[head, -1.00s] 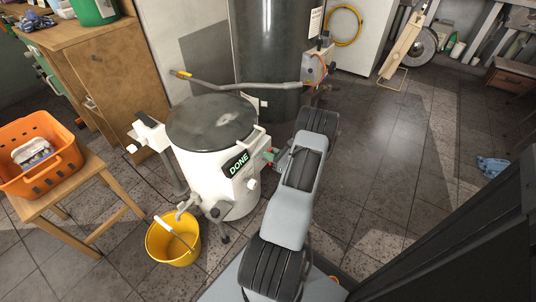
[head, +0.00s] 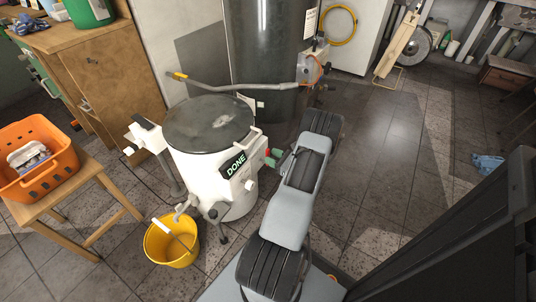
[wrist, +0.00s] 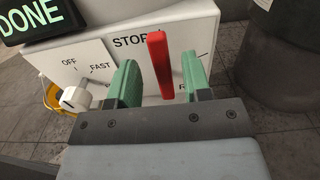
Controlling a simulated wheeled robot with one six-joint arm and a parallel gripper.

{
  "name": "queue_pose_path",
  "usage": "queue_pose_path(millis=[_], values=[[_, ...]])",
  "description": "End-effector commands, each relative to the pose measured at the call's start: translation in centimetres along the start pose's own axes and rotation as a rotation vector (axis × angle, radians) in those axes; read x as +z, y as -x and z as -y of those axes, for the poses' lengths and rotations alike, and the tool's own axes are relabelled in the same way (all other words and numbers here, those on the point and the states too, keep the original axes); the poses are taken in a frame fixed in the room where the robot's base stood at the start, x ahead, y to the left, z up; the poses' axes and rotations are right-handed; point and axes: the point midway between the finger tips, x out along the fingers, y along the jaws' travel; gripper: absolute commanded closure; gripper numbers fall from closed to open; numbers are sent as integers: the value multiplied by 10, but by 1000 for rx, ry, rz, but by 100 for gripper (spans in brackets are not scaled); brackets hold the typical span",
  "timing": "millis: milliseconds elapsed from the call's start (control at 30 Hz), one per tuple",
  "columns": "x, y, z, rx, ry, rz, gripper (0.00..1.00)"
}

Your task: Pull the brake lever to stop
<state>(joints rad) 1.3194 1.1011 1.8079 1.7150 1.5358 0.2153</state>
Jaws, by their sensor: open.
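The red brake lever (wrist: 160,62) stands nearly upright on the white front panel (wrist: 130,58) of the washtub. The panel reads STOP left of the lever and a partly hidden word starting with R at its right. My gripper (wrist: 159,70) is open, its green fingers on either side of the lever, apparently without gripping it. In the head view my gripper (head: 273,160) is at the right side of the white washtub (head: 205,155), and only a bit of red shows there.
A lit DONE sign (wrist: 40,18) and a white OFF/FAST knob (wrist: 75,97) are left of the lever. A yellow bucket (head: 172,243) stands by the tub. A stool (head: 75,195) bears an orange basket (head: 40,185). Open floor lies at the right.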

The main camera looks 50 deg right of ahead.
Motion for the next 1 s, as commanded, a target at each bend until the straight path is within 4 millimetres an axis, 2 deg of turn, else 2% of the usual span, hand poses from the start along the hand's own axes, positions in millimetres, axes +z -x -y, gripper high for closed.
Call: queue_pose_path(millis=[33,200,500,700,1000], values=[[3,12,1,-6,-1,0,55],[3,48,1,-6,-1,1,55],[2,95,1,-4,0,2,55],[1,109,0,-1,1,1,55],[0,111,0,0,1,1,55]])
